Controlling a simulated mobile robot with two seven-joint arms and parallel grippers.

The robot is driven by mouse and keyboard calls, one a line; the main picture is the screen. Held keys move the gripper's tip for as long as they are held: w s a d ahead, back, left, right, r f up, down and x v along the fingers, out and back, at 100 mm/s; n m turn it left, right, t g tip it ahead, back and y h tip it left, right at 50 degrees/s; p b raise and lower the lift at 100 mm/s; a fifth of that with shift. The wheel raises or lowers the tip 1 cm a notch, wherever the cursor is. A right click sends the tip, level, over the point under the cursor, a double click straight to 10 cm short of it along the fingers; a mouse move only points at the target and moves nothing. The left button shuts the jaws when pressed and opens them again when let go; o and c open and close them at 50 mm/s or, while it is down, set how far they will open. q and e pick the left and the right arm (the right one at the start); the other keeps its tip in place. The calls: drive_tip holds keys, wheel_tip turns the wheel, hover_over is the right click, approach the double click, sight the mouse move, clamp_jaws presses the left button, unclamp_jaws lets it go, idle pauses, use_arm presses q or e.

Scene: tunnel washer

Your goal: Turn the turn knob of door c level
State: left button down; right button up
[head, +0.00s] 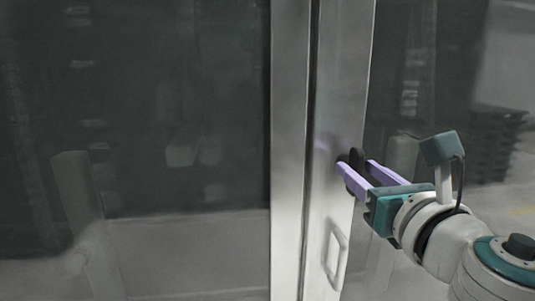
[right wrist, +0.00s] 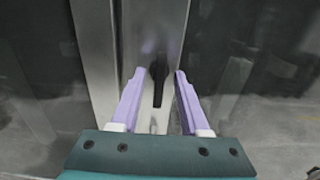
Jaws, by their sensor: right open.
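The dark turn knob (right wrist: 159,80) sits on the metal door frame. In the right wrist view it points upright, its long part running down. My right gripper (right wrist: 158,75) is open, with one lilac finger on each side of the knob and a gap to each. In the head view the knob (head: 355,160) shows as a dark piece partly hidden by the fingers of my right gripper (head: 358,174). I cannot tell whether the fingertips touch the door frame (head: 340,100). My left gripper is not in view.
A metal pull handle (head: 337,255) sticks out from the frame below the knob. Large dark glass panels (head: 130,110) lie to both sides of the metal frame. A vertical seam runs between the two metal uprights, left of the knob.

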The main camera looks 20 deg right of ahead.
drive_tip(key=shift+x, duration=1)
clamp_jaws()
